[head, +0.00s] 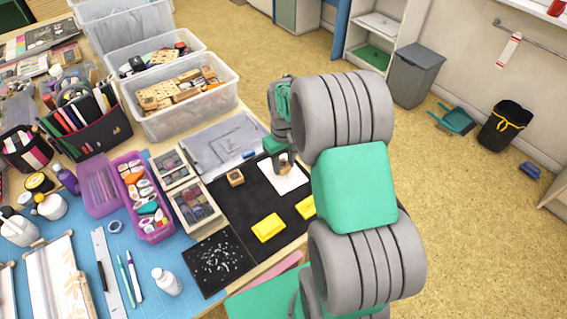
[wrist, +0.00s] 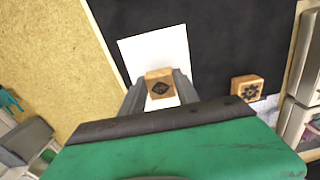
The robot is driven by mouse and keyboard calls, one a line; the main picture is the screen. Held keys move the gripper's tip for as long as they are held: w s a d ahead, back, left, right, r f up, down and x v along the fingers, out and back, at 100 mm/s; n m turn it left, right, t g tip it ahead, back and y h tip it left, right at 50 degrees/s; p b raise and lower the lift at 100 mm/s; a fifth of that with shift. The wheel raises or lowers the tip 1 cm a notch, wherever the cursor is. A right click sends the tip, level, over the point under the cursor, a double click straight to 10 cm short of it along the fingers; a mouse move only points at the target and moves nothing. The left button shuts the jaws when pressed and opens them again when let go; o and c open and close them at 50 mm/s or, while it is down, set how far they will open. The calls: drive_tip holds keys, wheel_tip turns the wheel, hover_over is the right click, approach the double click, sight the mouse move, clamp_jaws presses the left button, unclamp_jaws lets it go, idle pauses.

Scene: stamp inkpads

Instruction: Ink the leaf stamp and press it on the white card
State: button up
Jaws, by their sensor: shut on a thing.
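My gripper (wrist: 160,85) is shut on a small wooden stamp (wrist: 159,75) with a dark leaf-like mark on its top face. It holds the stamp over the white card (wrist: 158,48), which lies on a black mat; I cannot tell whether the stamp touches the card. In the head view my gripper (head: 282,160) is over the white card (head: 290,184), and its fingers partly hide the stamp. Two yellow pads, one nearer (head: 268,228) and one farther right (head: 306,207), lie on the mat; my arm partly covers the right one.
A second wooden stamp with a flower mark (wrist: 247,88) stands on the mat; it also shows in the head view (head: 235,177). Compartment boxes (head: 194,205) line the mat's left side. A clear bin of wooden blocks (head: 190,118) stands behind. Bare mat lies between stamp and pads.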

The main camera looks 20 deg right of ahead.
drive_tip(key=shift+f+b, duration=0.35)
drive_tip(key=shift+f, duration=0.25)
idle(0.9)
drive_tip(key=shift+r, duration=0.1)
drive_tip(key=shift+r+p, duration=0.45)
drive_tip(key=shift+r, duration=0.1)
drive_tip(key=shift+r+p, duration=1.9)
drive_tip(key=shift+r, duration=0.85)
